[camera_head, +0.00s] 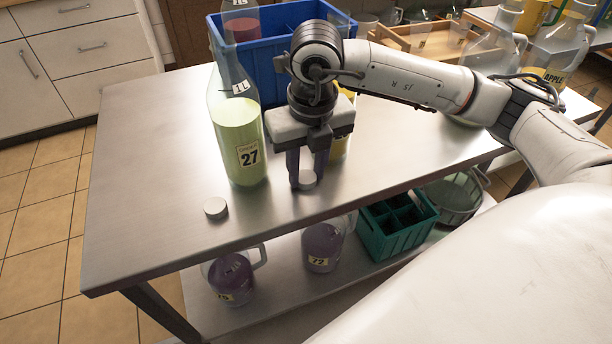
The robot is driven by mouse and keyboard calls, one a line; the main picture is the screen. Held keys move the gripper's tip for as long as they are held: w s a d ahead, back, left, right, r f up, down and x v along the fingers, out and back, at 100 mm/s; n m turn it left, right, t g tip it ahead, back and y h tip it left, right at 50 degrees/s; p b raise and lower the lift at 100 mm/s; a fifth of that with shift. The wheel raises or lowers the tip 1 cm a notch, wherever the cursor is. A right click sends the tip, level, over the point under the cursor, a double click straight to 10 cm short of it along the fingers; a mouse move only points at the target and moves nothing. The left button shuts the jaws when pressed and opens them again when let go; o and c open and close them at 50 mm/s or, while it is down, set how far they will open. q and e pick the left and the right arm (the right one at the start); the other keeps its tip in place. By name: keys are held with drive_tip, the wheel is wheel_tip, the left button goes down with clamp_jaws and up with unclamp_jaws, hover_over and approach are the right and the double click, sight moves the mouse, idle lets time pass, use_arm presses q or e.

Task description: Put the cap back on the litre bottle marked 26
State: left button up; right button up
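A clear bottle marked 27 (238,140), with a 1L label and yellow-green liquid, stands upright and uncapped on the steel table. A second bottle with yellow liquid (338,146) is mostly hidden behind my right gripper; its number cannot be read. I read no 26 anywhere. A white round cap (215,207) lies on the table in front of bottle 27. Another white cap (307,179) is between the fingertips of my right gripper (306,180), which points down close to the table. I cannot tell whether the fingers press on it. My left gripper is out of view.
A blue crate (270,70) with bottles stands behind. A wooden tray (420,38) and large jugs, one marked APPLE (550,75), are at the back right. The lower shelf holds purple jugs (322,247) and a green crate (395,235). The table's front left is clear.

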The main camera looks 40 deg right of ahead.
sight(307, 178)
drive_tip(key=shift+c, duration=0.8)
drive_tip(key=shift+c, duration=0.2)
wheel_tip(307, 178, up, 10)
